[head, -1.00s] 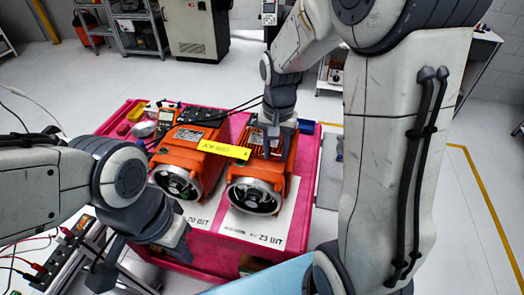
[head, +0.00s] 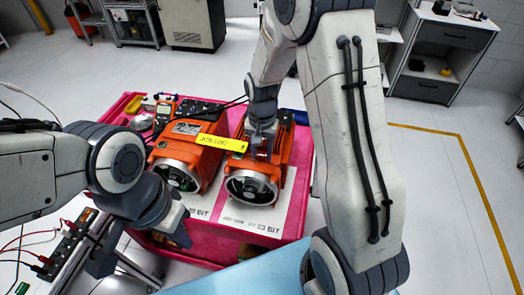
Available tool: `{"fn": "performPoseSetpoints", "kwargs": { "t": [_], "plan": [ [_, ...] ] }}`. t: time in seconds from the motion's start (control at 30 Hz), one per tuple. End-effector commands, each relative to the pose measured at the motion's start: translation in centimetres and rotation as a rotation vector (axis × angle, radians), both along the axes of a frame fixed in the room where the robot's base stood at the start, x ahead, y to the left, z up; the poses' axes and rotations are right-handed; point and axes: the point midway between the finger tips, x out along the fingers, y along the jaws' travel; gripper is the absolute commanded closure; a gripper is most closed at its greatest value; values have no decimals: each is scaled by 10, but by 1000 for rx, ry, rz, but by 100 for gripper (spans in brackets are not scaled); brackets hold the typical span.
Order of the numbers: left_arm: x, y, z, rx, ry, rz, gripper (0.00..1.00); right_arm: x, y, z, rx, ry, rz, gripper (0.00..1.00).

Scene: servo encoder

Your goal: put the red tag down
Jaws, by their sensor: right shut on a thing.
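No red tag shows in the head view. A yellow tag (head: 222,143) with dark lettering lies across the view in front of the two orange servo units. My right gripper (head: 258,148) is shut on its right end, above the right orange unit (head: 278,160). The fingertips partly merge with the dark parts behind, and I cannot tell whether the tag touches a unit. The left orange unit (head: 190,150) stands beside it, partly behind the tag. My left gripper (head: 142,240) is open and empty at the lower left, its fingers spread apart.
The units stand on a pink-red cart top (head: 215,240) with white printed sheets under their fronts. A multimeter (head: 166,112) and black cables lie at the back left. A rack with wires (head: 62,240) is at the lower left. A light blue surface (head: 265,275) is in front.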

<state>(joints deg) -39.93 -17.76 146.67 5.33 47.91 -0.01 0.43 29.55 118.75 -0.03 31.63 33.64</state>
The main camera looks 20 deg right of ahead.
Motion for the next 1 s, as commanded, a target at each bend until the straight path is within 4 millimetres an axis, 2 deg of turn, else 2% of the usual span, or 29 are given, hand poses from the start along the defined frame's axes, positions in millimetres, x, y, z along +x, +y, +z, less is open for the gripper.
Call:
{"fn": "performPoseSetpoints", "kwargs": {
  "t": [0.07, 0.1, 0.13, 0.17, 0.43, 0.57, 0.67, 1.0],
  "plan": [
    [0, 0, -3, 0, 0, 0, 100, 0, 0, -4, 0, 1, 0, 100],
    [0, 0, -2, 0, 0, 1, 100, 0, 0, -3, 0, 0, 0, 44],
    [0, 0, -2, 0, 0, 1, 100, 0, 0, -2, 1, 1, 0, 32],
    [0, 0, -2, 0, 0, 1, 100, 0, 0, -2, 1, 1, 0, 29],
    [0, 0, -1, 0, 0, 1, 100, 0, 0, -2, 0, 0, 0, 29],
    [0, 0, 0, 0, 0, 0, 100, 1, 0, 5, 0, -2, 0, 29],
    [0, 0, -4, 0, 0, 1, 100, 1, 0, 18, 0, -5, 0, 29],
    [0, 0, -15, 0, 0, 3, 100, 1, 0, 90, 0, -6, 0, 29]
  ]
}}
